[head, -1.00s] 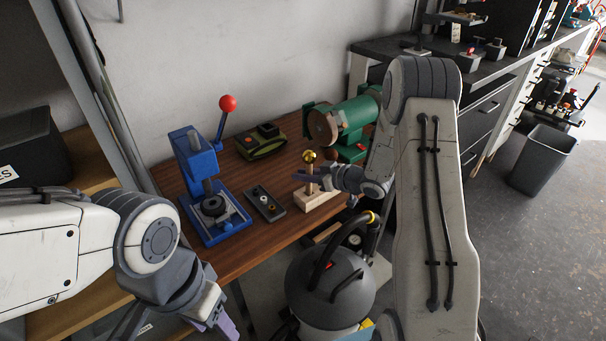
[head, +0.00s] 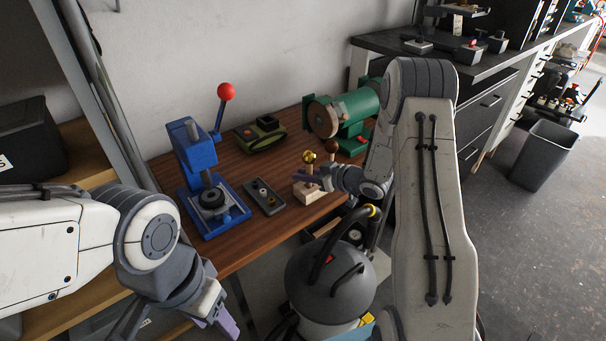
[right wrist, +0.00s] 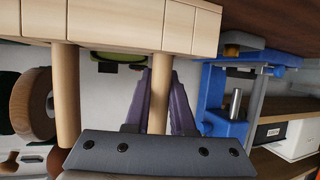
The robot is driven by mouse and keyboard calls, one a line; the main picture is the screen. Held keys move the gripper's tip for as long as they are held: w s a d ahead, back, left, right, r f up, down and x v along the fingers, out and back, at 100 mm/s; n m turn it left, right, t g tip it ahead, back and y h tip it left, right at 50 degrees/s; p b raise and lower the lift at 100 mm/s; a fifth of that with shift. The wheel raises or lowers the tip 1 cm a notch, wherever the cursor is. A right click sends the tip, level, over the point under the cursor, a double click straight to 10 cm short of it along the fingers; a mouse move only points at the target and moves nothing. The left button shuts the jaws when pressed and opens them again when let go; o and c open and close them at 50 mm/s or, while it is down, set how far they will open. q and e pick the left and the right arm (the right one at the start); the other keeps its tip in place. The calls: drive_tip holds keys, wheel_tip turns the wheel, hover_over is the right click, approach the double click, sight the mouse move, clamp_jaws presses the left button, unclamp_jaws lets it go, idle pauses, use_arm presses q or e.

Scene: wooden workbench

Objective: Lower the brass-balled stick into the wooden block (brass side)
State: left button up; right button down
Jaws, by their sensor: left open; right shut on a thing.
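The brass-balled stick (head: 309,158) is upright over the pale wooden block (head: 308,193) on the bench. My right gripper (head: 306,177) is shut on this stick below its ball. In the right wrist view, the purple fingers (right wrist: 160,100) are around the wooden shaft (right wrist: 159,92), and the block (right wrist: 130,22) crosses the top. A second stick with a brown ball (head: 331,147) is beside it; its shaft (right wrist: 66,95) also meets the block's edge. I cannot tell how deep either shaft sits. My left gripper (head: 216,325) is open and empty, low at the front left.
A blue press (head: 200,175) with a red-knobbed lever and a dark tray (head: 264,197) stand left of the block. A green-and-black device (head: 261,133) and a green grinder (head: 345,112) are behind. A grey vacuum (head: 330,280) stands before the bench.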

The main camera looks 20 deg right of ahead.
drive_tip(key=c, duration=0.7)
unclamp_jaws()
